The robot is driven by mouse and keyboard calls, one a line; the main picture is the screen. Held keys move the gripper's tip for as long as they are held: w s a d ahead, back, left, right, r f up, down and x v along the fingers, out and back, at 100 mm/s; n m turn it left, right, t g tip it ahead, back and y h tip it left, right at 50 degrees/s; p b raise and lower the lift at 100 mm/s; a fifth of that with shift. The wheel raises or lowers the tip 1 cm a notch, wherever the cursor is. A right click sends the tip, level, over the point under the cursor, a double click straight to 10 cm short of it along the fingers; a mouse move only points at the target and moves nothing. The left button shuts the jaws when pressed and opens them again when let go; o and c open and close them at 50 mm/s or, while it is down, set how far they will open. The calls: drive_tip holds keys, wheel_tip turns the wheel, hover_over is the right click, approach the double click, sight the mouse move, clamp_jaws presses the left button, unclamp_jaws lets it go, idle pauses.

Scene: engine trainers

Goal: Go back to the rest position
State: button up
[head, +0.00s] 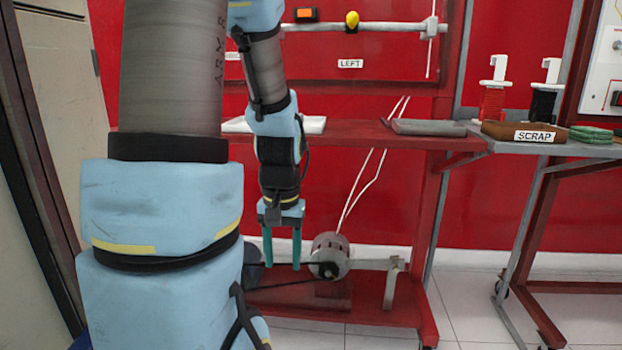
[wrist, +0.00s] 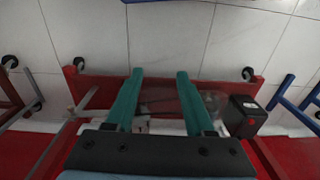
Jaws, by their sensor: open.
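My gripper (head: 282,250) points straight down in front of the red trainer frame. Its two teal fingers are apart with nothing between them. In the wrist view my gripper (wrist: 158,78) shows the same two open fingers above the frame's red base. In the head view the fingers appear just left of a grey motor (head: 330,256) mounted low on the frame. My blue and grey arm covers much of the left of the head view.
The red shelf (head: 362,135) carries a white tray (head: 310,125) and a grey tray (head: 428,128).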

wheel_tip(320, 180, up, 40)
drive_tip(key=s+a+t+p, duration=0.1)
drive_tip(key=s+p, duration=0.1)
drive_tip(key=p, duration=3.6)
drive_tip(key=shift+s, duration=0.15)
